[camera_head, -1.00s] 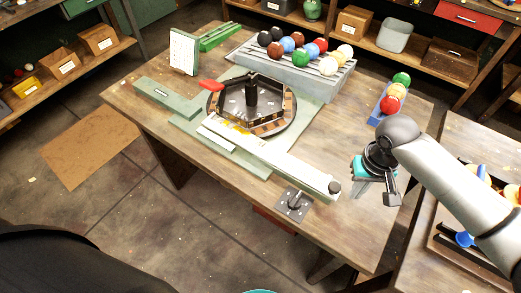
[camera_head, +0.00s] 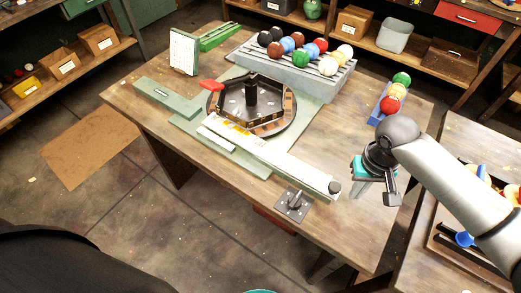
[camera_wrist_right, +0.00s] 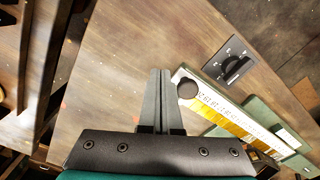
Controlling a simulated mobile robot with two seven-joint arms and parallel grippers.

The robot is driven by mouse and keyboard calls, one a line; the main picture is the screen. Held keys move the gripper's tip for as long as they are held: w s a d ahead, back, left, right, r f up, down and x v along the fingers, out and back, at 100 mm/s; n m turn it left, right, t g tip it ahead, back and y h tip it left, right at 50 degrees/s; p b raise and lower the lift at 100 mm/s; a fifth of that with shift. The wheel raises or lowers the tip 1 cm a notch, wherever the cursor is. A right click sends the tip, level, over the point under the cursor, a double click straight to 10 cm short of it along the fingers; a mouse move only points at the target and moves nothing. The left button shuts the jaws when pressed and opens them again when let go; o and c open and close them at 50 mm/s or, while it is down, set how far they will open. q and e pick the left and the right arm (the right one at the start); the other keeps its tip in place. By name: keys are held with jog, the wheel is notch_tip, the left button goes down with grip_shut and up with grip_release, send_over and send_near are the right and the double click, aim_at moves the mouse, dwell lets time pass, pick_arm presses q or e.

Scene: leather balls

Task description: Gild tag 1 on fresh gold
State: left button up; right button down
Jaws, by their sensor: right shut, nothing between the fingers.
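A long pale bar (camera_head: 270,157) lies diagonally across the front of the bench, with a dark knob (camera_head: 334,187) at its right end. In the right wrist view the bar carries small printed marks and a yellow-gold strip (camera_wrist_right: 228,129). Behind it stands a round turntable with a dark many-sided tray (camera_head: 236,115) and a black central post (camera_head: 251,91). I cannot make out which mark is tag 1. My right gripper (camera_head: 391,198) is shut and empty above the bench's right side, right of the knob. In the wrist view its fingers (camera_wrist_right: 159,78) are together, left of the knob. My left gripper is not in view.
A grey rack (camera_head: 300,78) with several coloured balls stands at the back. A blue holder (camera_head: 376,113) with three balls is at the right. A dark plate with a lever (camera_head: 294,204) sits at the front edge. A white board (camera_head: 184,51) stands back left.

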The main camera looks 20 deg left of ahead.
aim_at(332, 185)
jog(key=shift+f, duration=0.1)
jog(key=shift+f+b, duration=0.3)
jog(key=shift+f, duration=1.3)
jog(key=shift+w+a, duration=0.2)
jog(key=shift+a, duration=0.5)
jog(key=shift+w+a, duration=0.15)
jog(key=shift+a, duration=0.5)
jog(key=shift+w+a, duration=0.25)
jog(key=shift+a, duration=0.45)
jog(key=shift+w+a, duration=0.2)
jog(key=shift+a, duration=0.5)
jog(key=r+p, duration=0.3)
jog(key=p, duration=0.1)
jog(key=d+r+p, duration=0.1)
jog(key=r+p, duration=0.2)
jog(key=p, duration=0.1)
jog(key=shift+s+d+r+p, duration=0.1)
jog(key=shift+s+p, duration=0.1)
jog(key=shift+p, duration=0.15)
